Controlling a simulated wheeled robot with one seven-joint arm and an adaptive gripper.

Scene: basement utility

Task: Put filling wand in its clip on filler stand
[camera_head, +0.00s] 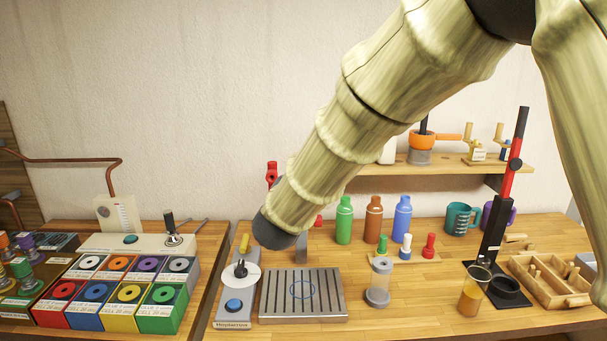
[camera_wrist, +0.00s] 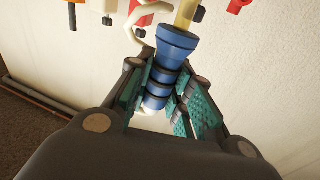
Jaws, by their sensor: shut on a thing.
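In the wrist view my gripper (camera_wrist: 166,88) is shut on a blue ribbed handle with a pale yellow rod at its far end, which looks like the filling wand (camera_wrist: 174,42). The green finger pads lie on both sides of the handle. In the head view my arm hides the fingers and the wand. What looks like the filler stand has a slatted drip tray (camera_head: 330,302) with a blue ring mark; a red part (camera_head: 272,172) shows above my wrist. Most of the stand's upright is hidden behind my arm, and I cannot make out the clip.
A grey unit with a blue button (camera_head: 234,305) stands left of the tray. Green (camera_head: 344,222), brown and blue bottles stand behind.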

